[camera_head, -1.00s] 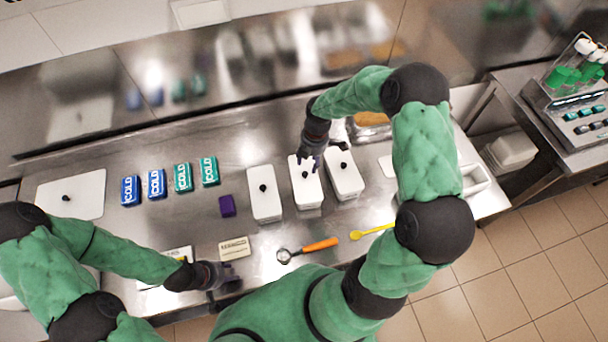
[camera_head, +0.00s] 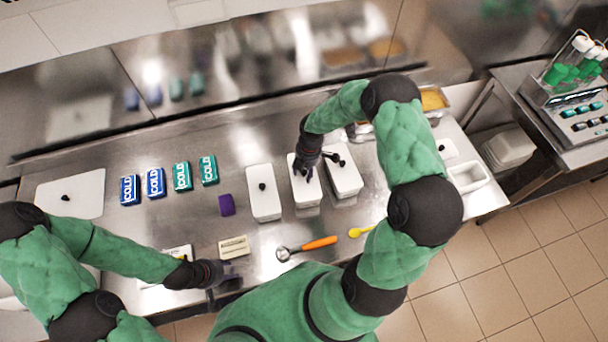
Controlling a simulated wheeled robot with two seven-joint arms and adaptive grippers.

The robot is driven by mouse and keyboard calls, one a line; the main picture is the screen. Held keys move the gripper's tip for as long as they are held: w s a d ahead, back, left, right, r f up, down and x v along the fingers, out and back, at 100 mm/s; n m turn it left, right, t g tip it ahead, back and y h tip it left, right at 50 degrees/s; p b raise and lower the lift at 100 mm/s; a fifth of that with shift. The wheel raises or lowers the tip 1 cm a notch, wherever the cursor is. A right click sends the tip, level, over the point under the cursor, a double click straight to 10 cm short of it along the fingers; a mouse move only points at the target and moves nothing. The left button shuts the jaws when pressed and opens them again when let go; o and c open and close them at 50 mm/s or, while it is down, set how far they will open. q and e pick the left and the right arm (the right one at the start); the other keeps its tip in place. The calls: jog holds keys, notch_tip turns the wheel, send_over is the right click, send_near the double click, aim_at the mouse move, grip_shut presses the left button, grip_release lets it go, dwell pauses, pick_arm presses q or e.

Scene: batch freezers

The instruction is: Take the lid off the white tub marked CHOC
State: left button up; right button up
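Three white lidded tubs stand in a row on the steel counter: a left tub (camera_head: 264,198), a middle tub (camera_head: 307,197) and a right tub (camera_head: 347,184). The left and right tubs show black knobs on their lids. No CHOC marking can be read from here. My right gripper (camera_head: 304,174) points down over the middle tub's lid and hides its knob; whether its fingers are closed on the knob cannot be told. My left gripper (camera_head: 234,279) looks open and empty near the counter's front edge.
Blue and teal COLD packs (camera_head: 156,183) and a purple block (camera_head: 227,205) lie to the left. In front of the tubs are a scoop with an orange handle (camera_head: 319,243), a yellow spoon (camera_head: 361,231) and a label card (camera_head: 234,247). A white tray (camera_head: 468,177) sits at right.

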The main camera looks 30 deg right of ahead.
grip_shut()
jog(key=shift+r, duration=0.1)
